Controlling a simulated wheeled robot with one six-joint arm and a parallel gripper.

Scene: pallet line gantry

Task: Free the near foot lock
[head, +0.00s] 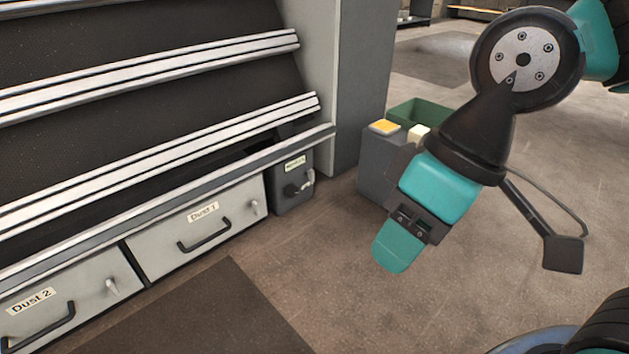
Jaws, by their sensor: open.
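I cannot make out a part marked as a foot lock. The candidates are small levers low on the machine. A dark box (294,183) at the machine's near right corner has a dark knob and a pale lever (309,178) under a small label too fine to read. Small pale latches sit on the Dust 1 drawer (225,227) and the Dust 2 drawer (88,309). My gripper (397,248) hangs above the floor to the right of these, pointing down, apart from everything. I see it from the side, with one teal finger plain. It is open and appears empty.
Slanted dark panels with pale rails (150,75) rise above the drawers, and a projecting front rail (190,178) overhangs them. A grey box with a yellow top (385,127) and a green bin (420,112) stand behind my gripper. A dark mat (205,310) lies before the drawers. The floor between is clear.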

